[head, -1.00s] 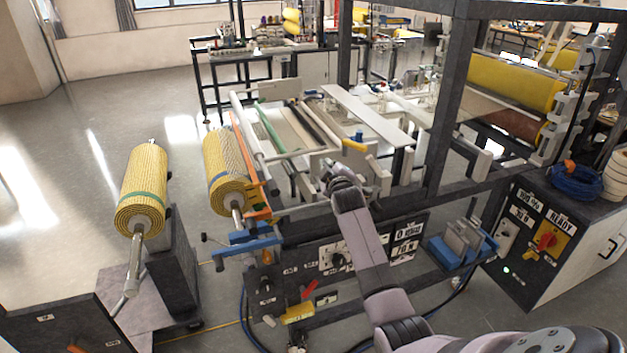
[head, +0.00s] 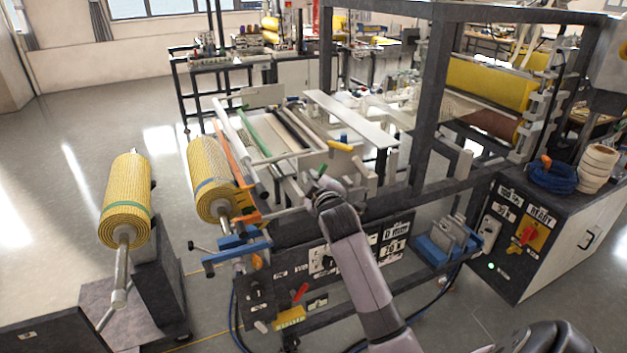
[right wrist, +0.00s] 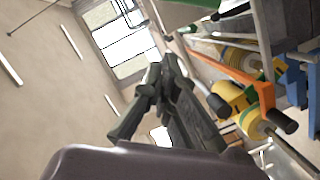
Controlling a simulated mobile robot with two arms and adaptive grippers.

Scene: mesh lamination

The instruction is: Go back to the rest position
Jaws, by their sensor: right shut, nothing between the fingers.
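My right arm (head: 360,270) reaches up from the bottom of the head view to the front of the laminating machine (head: 425,130). My right gripper (head: 318,184) is at its end, by the machine's near edge, largely hidden behind my wrist. In the right wrist view the dark fingers of the right gripper (right wrist: 160,78) are together with nothing between them. A yellow mesh roll (head: 211,180) sits on the machine's left side, left of the gripper. Another yellow mesh roll (head: 127,200) is on a stand farther left. My left gripper is not in view.
The machine's dark frame post (head: 424,110) stands right of my arm. A blue clamp (head: 236,246) juts out at the machine's left front. A control cabinet (head: 520,235) with a blue cable coil (head: 551,176) stands right. Open floor (head: 75,130) lies at the left.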

